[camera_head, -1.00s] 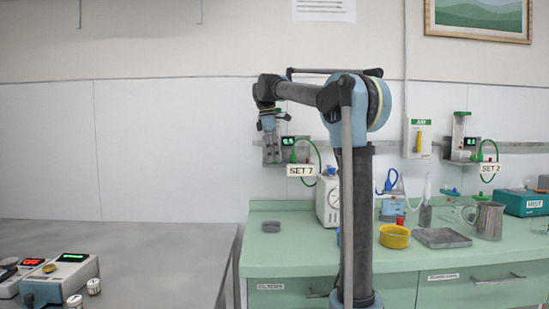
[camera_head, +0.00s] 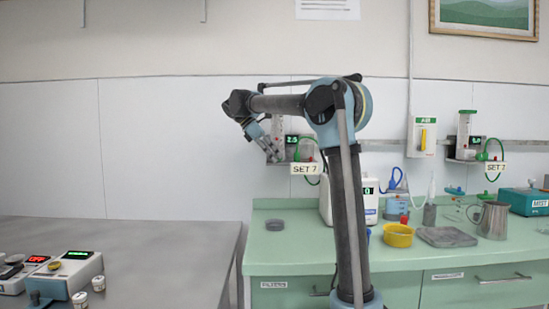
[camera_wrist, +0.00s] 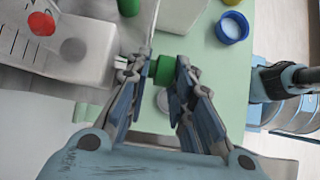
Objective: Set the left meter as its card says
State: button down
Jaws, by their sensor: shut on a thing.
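The left meter (camera_head: 277,132) is on the wall rail in the head view, partly hidden by my gripper. Its green display (camera_head: 292,139) seems to read 2.5. Its card (camera_head: 304,169), hanging below, appears to say SET 7. In the wrist view, the meter's clear body (camera_wrist: 45,30) shows a scale and a red ball (camera_wrist: 41,24). My gripper (camera_wrist: 158,72) is shut on the meter's green knob (camera_wrist: 163,70), one finger on each side. In the head view, my gripper (camera_head: 273,153) is tilted down to the right at the meter.
A second meter (camera_head: 464,130) with its own card (camera_head: 495,167) is on the rail at right. Below is a green counter with a yellow bowl (camera_head: 397,236), grey tray (camera_head: 445,237) and metal jug (camera_head: 491,220).

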jog(key=shift+s+f, duration=0.1)
jog(key=shift+s, duration=0.1)
jog(key=c, duration=1.5)
grip_release()
jog(key=v, duration=1.2)
jog(key=shift+w, duration=0.1)
